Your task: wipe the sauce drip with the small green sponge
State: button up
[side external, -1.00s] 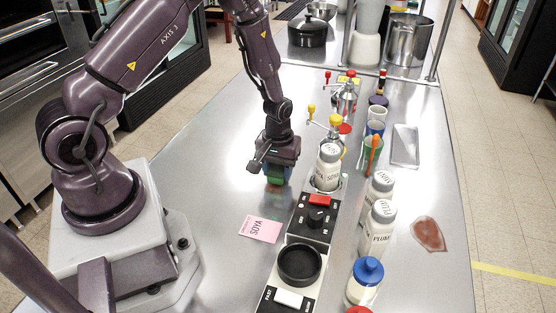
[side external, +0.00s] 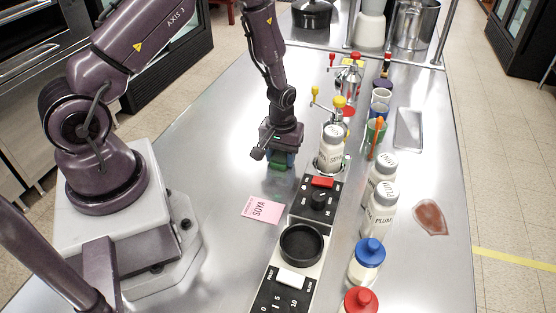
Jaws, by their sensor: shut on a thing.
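My gripper (side external: 281,160) points down over the middle of the steel counter, left of a white bottle standing in a round holder. It is shut on the small green sponge (side external: 278,166), of which only a little shows below the jaws. I cannot tell whether the sponge touches the counter. A flat reddish-brown patch (side external: 430,217), which looks like the sauce drip, lies near the counter's right edge, well to the right of my gripper.
A control box (side external: 316,200) and black dish (side external: 300,243) are nearer. A pink SOYA card (side external: 262,208) lies front left. The counter left of my gripper is clear.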

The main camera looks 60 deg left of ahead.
jog(key=shift+r, duration=4)
jog(key=shift+r, duration=0.1)
